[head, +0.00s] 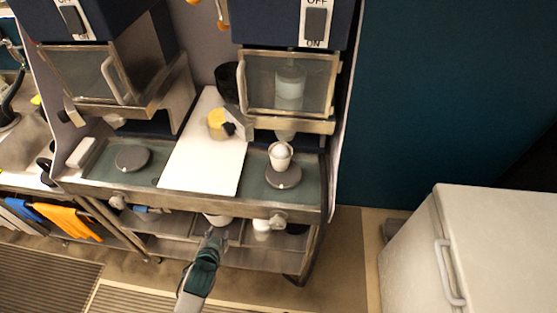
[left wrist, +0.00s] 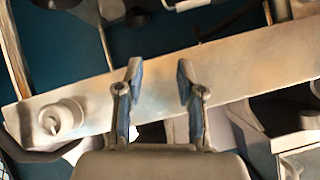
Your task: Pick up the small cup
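A small white cup (head: 281,157) with a rounded white top stands on a grey disc (head: 284,177) under the right dispenser. Other white cup-like things show on the shelf below the counter: one (head: 262,229) at the right and one (head: 218,219) partly hidden behind the counter's front rail. I cannot tell which of these is the task's cup. My left gripper (head: 214,236) is low in front of the shelf, just below the partly hidden one. In the left wrist view the left gripper (left wrist: 158,65) is open, with nothing between its blue-padded fingers. My right gripper is out of view.
The metal front rail (head: 190,203) with knobs runs above the shelf; a pale metal bar with a round knob (left wrist: 62,118) crosses the wrist view. A white board (head: 205,160) lies on the counter. A white chest (head: 490,250) stands at the right, with clear floor before it.

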